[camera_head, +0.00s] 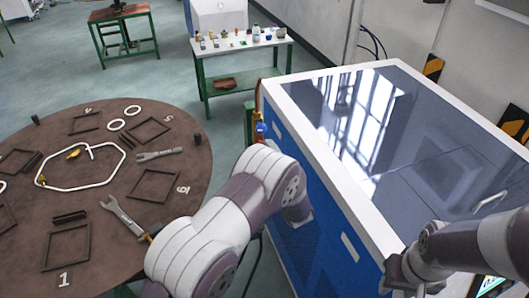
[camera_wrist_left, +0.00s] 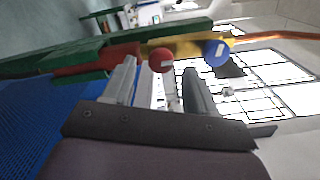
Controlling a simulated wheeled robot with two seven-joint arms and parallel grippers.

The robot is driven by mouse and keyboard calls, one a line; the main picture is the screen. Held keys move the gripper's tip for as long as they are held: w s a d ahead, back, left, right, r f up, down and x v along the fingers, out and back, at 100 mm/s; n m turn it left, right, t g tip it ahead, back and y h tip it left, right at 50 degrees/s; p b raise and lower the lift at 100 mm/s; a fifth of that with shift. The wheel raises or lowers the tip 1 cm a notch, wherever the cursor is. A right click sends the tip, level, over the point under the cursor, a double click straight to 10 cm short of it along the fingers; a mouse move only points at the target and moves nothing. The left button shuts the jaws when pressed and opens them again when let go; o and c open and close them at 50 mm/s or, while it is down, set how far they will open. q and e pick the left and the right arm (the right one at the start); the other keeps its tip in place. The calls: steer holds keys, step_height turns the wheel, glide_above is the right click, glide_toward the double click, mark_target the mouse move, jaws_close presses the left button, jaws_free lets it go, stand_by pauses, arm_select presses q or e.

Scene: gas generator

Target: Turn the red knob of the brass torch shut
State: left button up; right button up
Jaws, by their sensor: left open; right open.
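The brass torch (camera_wrist_left: 188,42) runs across the top of the left wrist view. Its round red knob (camera_wrist_left: 161,60) sits left of its blue knob (camera_wrist_left: 215,53). My left gripper (camera_wrist_left: 160,70) is open, with one finger on each side of the red knob in the picture; whether either finger touches it I cannot tell. In the head view the torch's blue knob (camera_head: 261,127) shows small at the blue cabinet's far left corner, and my left gripper is hidden behind its arm. My right gripper (camera_head: 398,270) is open and empty above the cabinet's near edge.
The blue cabinet (camera_head: 292,165) with a glossy white-rimmed top fills the right. A green bracket (camera_wrist_left: 85,58) lies along the torch. A round brown table (camera_head: 110,185) with wrenches and frames stands left. A green-legged bench (camera_head: 238,50) with small bottles stands behind.

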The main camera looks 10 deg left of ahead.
arm_select(q)
steer(key=b+v, duration=0.2)
steer(key=v, duration=0.8)
steer(key=shift+b, duration=0.35)
steer(key=shift+d, duration=0.1)
